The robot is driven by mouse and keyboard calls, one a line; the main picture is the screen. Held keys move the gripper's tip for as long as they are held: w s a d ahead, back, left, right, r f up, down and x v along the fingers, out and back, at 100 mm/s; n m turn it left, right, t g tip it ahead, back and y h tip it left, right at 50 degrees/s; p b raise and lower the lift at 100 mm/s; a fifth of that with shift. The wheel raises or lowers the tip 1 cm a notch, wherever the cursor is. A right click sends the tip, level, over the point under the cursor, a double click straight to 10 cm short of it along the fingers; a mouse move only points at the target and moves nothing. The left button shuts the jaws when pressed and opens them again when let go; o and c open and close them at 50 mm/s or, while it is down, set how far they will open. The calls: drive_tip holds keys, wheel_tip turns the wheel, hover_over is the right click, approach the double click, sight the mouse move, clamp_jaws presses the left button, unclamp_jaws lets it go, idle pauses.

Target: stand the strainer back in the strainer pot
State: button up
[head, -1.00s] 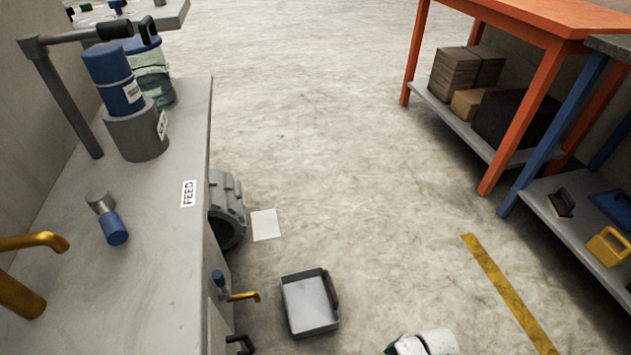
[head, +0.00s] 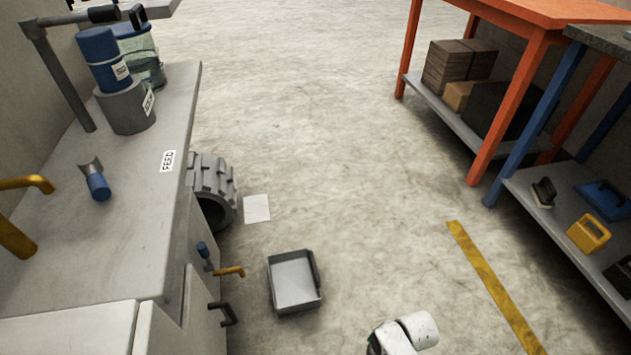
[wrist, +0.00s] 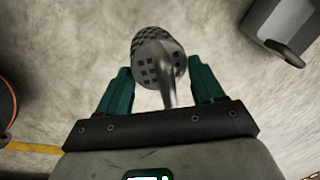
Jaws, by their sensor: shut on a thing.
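My gripper (wrist: 160,78) has green fingers and is shut on the strainer (wrist: 157,62), a grey metal cup with small square holes and a stem running back between the fingers. The strainer is held above the floor in the wrist view. Neither the gripper nor the strainer shows in the head view, where only a white part of my arm is at the bottom. A grey pot (head: 125,112) with an unreadable label stands on the counter at the left, with a blue canister (head: 98,50) upright in it. I cannot tell whether this is the strainer pot.
A scoop with a blue handle (head: 97,186) lies on the counter (head: 75,235) near a brass tap (head: 20,190). An open grey tray (head: 292,282) is on the floor beside the cabinet. Shelves (head: 530,145) stand at the right. The middle floor is clear.

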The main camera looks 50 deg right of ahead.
drive_tip(key=w+a+r+n, duration=0.2)
drive_tip(key=w+a+r, duration=0.1)
drive_tip(key=w, duration=0.4)
drive_tip(key=w+a+r+n+y, duration=0.1)
drive_tip(key=w+a+r+n, duration=0.15)
drive_tip(key=w, duration=0.45)
drive_tip(key=w+a+r+n, duration=0.2)
drive_tip(key=w+r+n, duration=0.15)
drive_tip(key=w, duration=0.35)
drive_tip(key=w+a+r+n+g, duration=0.1)
drive_tip(key=w+a+r+n, duration=0.2)
drive_tip(key=w+r, duration=0.15)
drive_tip(key=w+a+r+n+y, duration=0.1)
drive_tip(key=w+a+r+n, duration=0.15)
drive_tip(key=r, duration=0.35)
drive_tip(key=w+a+r+n+g, duration=0.1)
drive_tip(key=w+a+r+n, duration=0.1)
drive_tip(key=w+r+n, duration=0.25)
drive_tip(key=s+r+p, duration=0.4)
drive_tip(key=r+p, duration=0.9)
drive_tip(key=p, duration=0.1)
drive_tip(key=s+r+p, duration=0.5)
drive_tip(key=r+p, duration=0.8)
drive_tip(key=p, duration=0.2)
drive_tip(key=shift+s+a+r+m, duration=0.15)
drive_tip(key=shift+a+r+m, duration=0.05)
drive_tip(key=shift+r+m, duration=0.1)
